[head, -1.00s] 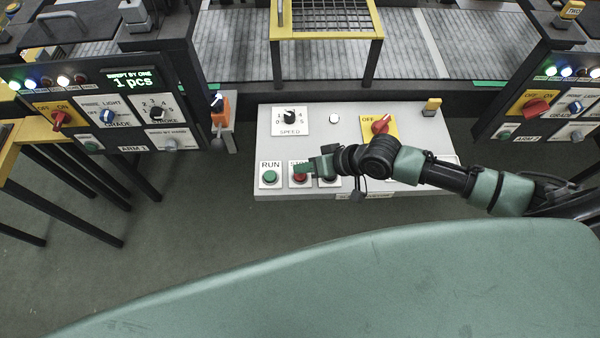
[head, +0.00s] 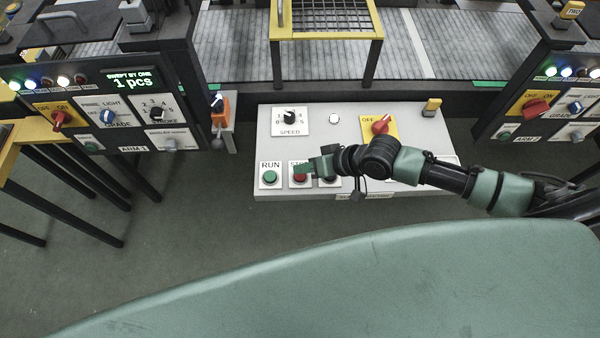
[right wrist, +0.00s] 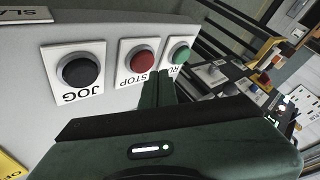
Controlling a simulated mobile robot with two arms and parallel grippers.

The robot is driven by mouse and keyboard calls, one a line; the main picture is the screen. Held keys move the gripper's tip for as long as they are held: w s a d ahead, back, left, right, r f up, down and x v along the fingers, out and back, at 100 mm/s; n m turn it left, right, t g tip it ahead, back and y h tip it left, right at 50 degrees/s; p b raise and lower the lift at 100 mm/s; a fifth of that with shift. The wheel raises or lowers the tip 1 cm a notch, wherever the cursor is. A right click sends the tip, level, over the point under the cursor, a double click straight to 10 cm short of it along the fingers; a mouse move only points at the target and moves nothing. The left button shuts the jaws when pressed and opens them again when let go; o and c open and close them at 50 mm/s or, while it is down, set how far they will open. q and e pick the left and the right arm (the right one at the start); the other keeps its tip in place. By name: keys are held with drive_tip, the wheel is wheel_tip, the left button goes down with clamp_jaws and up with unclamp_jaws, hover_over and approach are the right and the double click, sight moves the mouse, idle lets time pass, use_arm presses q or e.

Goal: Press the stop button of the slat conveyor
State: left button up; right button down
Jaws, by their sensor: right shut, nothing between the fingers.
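The red STOP button (head: 299,179) sits on a white plate on the grey control panel (head: 340,150), between the green RUN button (head: 269,177) and the black JOG button, which my arm partly covers in the head view. My right gripper (head: 303,168) is shut and empty, its tips over the upper part of the STOP plate and hiding some of its label. In the right wrist view the STOP button (right wrist: 143,62) shows whole, with the shut fingertips (right wrist: 158,82) close beside it, on the RUN side. I cannot tell whether they touch. My left gripper is out of view.
The panel also carries a SPEED knob (head: 289,116), a white lamp or button (head: 334,119) and a red OFF switch (head: 381,125) on yellow. The JOG button (right wrist: 77,71) shows in the right wrist view. The slat conveyor (head: 235,50) runs behind. Machine panels flank both sides.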

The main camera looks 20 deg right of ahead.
sight(303, 176)
drive_tip(key=shift+f, duration=0.1)
idle(0.5)
drive_tip(key=shift+f, duration=0.3)
drive_tip(key=shift+f+b, duration=0.3)
drive_tip(key=shift+f, duration=0.2)
idle(0.8)
drive_tip(key=shift+r, duration=0.1)
drive_tip(key=shift+r+p, duration=0.8)
drive_tip(key=shift+p, duration=0.15)
wheel_tip(303, 176, up, 5)
drive_tip(key=p, duration=0.5)
drive_tip(key=shift+r, duration=0.1)
idle(0.4)
